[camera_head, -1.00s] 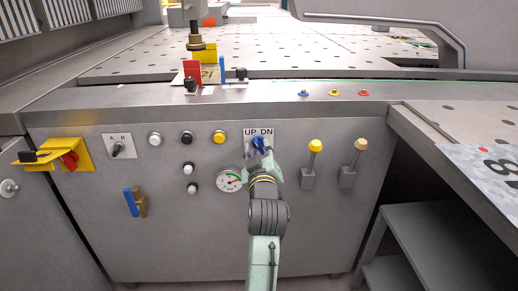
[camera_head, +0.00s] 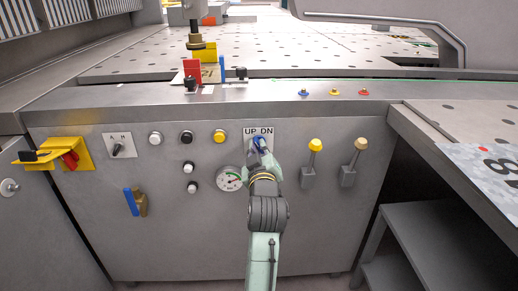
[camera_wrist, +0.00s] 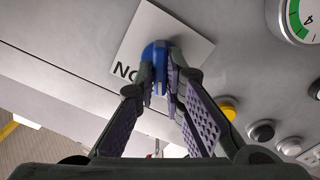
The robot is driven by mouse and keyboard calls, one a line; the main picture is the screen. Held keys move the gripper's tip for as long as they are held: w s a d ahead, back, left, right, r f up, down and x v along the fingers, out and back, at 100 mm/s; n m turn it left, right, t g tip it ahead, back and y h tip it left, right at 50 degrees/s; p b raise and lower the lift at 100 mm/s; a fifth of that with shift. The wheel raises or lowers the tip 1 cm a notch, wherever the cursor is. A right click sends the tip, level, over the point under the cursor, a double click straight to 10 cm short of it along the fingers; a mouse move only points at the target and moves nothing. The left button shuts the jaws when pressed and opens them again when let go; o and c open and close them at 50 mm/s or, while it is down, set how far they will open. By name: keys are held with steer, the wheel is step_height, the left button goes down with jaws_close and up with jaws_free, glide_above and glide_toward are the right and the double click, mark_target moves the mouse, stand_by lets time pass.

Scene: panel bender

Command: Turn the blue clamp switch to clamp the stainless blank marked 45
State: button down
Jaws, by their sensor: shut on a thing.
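In the wrist view the blue knob (camera_wrist: 154,54) stands between the fingertips. My gripper (camera_head: 262,149) is shut on the knob, with a finger on each side; it fills the middle of the wrist view (camera_wrist: 160,78). A small plate (camera_head: 211,72) with a partly hidden number, seemingly starting with 2, stands on the table by a red block. I cannot make out a blank marked 45.
A pressure gauge (camera_head: 229,179) sits left of my wrist. Two levers with yellow (camera_head: 315,145) and tan (camera_head: 361,144) knobs stand to the right. Black, white and yellow buttons (camera_head: 219,136) lie to the left. A numbered speckled sheet (camera_head: 490,165) lies on the right table.

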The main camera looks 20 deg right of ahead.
steer(key=shift+m, duration=0.3)
steer(key=m+p, duration=0.4)
steer(key=m, duration=0.7)
steer(key=shift+d, duration=0.15)
steer(key=shift+m, duration=0.3)
stand_by(0.3)
steer(key=c, duration=1.7)
jaws_free()
steer(key=shift+v, duration=3.8)
